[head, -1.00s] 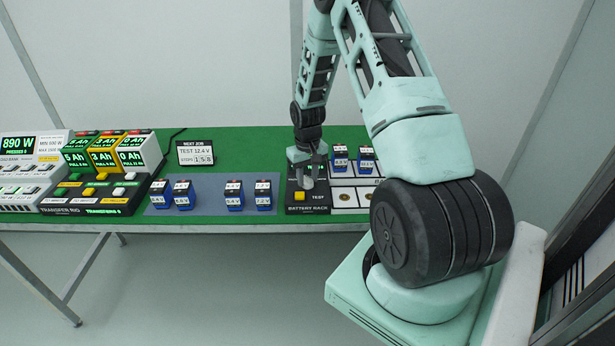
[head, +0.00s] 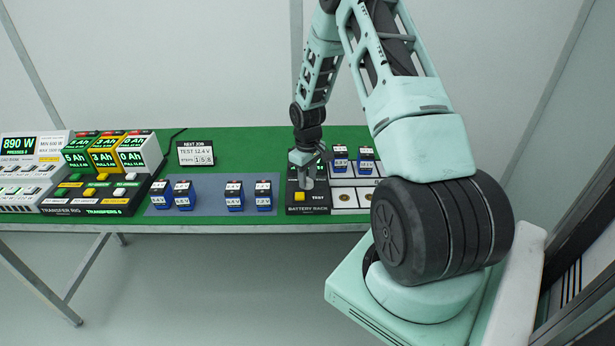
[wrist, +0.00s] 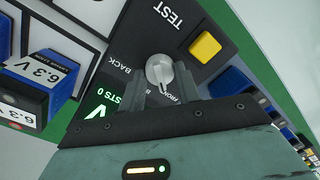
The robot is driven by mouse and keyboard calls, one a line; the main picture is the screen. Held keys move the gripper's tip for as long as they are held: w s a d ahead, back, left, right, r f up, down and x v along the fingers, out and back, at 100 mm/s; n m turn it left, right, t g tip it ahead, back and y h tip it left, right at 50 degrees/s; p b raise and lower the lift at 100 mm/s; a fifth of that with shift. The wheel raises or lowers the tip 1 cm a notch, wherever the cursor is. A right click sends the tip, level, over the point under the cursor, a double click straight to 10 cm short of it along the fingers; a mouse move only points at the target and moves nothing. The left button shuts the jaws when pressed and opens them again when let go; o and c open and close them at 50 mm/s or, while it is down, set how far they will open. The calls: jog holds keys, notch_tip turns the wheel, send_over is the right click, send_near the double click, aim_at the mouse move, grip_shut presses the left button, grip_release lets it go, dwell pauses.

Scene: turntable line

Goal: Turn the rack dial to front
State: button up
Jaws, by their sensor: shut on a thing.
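The battery rack (head: 309,211) stands on the green table, with its black panel on the left side. In the wrist view the rack dial (wrist: 159,70) is a round grey knob with a pale pointer line, between the word BACK and a partly hidden word. My gripper (wrist: 160,88) is shut on the dial, its fingers at the knob's sides.
Two blue batteries (head: 341,158) stand in the rack's back row; the front slots look empty. Several more batteries (head: 183,194) stand on a grey mat left of the rack. A sign (head: 197,153) and the transfer rig (head: 97,196) are further left.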

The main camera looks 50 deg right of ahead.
jog(key=o, duration=1)
notch_tip(320, 180, up, 18)
jog(key=shift+f+b, duration=0.25)
jog(key=shift+b, duration=0.8)
